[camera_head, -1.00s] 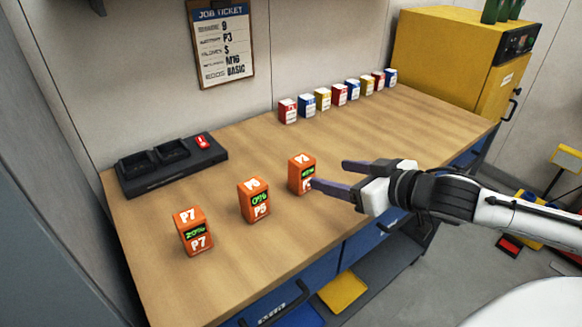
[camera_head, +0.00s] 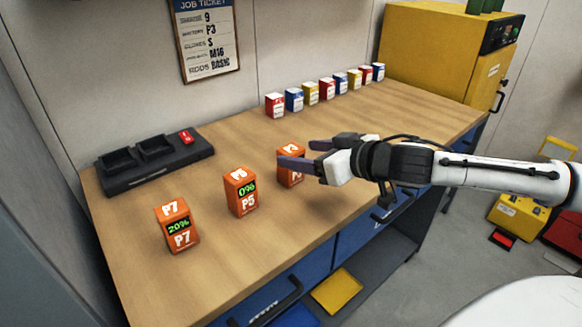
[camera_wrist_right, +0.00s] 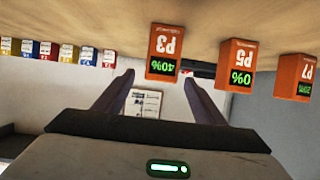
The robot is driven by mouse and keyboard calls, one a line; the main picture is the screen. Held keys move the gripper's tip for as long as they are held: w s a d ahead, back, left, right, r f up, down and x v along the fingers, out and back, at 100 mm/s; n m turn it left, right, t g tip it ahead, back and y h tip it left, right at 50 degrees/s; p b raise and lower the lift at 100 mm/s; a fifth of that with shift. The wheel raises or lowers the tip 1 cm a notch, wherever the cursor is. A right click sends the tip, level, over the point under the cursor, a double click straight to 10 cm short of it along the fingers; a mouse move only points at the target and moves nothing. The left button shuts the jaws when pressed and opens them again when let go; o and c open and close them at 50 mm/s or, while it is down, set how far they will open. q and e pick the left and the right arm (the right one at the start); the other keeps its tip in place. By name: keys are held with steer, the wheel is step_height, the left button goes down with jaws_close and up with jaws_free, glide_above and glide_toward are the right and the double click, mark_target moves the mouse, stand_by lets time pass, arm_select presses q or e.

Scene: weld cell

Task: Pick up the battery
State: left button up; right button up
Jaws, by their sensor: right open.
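Three orange batteries stand upright on the wooden bench. The P3 battery (camera_head: 291,181) is the rightmost, partly hidden behind my right gripper (camera_head: 296,155). The P5 battery (camera_head: 241,192) reads 0% and the P7 battery (camera_head: 177,226) reads 20%. The right wrist view is upside down; there the P3 battery (camera_wrist_right: 163,52) reads 40%, just beyond the fingertips of my open, empty right gripper (camera_wrist_right: 159,77). The P5 battery (camera_wrist_right: 238,66) and P7 battery (camera_wrist_right: 294,77) are to its right there. I see no contact with P3. My left gripper is out of view.
A black charger (camera_head: 154,162) with a red item lies at the bench's back left. Several red, blue and yellow boxes (camera_head: 327,88) line the back. A job ticket (camera_head: 207,40) on the wall lists battery P3. A yellow cabinet (camera_head: 430,50) stands at the far right end.

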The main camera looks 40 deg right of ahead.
mark_target(297, 152)
steer(key=shift+x, duration=2.35)
steer(key=shift+a, duration=0.1)
steer(key=c, duration=1.3)
steer(key=shift+c, duration=0.5)
steer(key=shift+r, duration=0.15)
